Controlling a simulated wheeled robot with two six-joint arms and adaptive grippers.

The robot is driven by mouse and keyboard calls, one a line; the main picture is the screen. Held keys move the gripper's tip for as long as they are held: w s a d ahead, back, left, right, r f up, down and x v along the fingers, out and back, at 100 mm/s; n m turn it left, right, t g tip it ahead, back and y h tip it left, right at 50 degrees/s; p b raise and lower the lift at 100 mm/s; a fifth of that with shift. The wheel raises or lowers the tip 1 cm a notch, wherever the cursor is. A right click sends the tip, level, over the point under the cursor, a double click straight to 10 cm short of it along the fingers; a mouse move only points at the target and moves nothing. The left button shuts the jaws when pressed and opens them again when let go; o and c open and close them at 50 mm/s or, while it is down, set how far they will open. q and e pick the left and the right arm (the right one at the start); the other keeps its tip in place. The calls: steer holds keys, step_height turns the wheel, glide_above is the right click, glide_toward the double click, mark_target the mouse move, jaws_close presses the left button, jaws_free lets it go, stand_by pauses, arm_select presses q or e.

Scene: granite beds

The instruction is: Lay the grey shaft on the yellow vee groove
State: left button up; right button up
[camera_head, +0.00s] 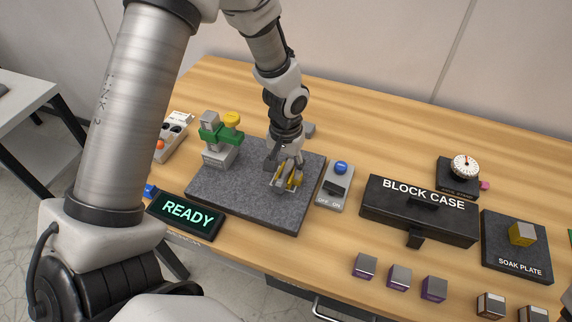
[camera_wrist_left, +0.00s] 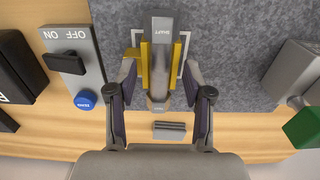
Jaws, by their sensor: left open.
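The grey shaft (camera_wrist_left: 162,28), marked SHAFT, lies lengthwise between the yellow walls of the vee groove (camera_wrist_left: 145,68) in the left wrist view. It appears to rest in the groove; contact underneath is hidden. In the head view the yellow groove (camera_head: 292,183) is partly hidden by my left gripper (camera_head: 287,172). In the left wrist view my left gripper (camera_wrist_left: 161,80) is open, with one finger on each side of the shaft and groove and visible gaps between. My right gripper is not visible.
The groove stands on a granite plate (camera_head: 232,197). A green-and-yellow fixture (camera_head: 220,135) stands at the plate's left. A switch box with blue button (camera_head: 336,185) is close on the right, then the black block case (camera_head: 420,212). A READY display (camera_head: 187,214) stands in front.

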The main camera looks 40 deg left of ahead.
arm_select(q)
step_height(320, 180, up, 12)
stand_by(0.3)
stand_by(0.4)
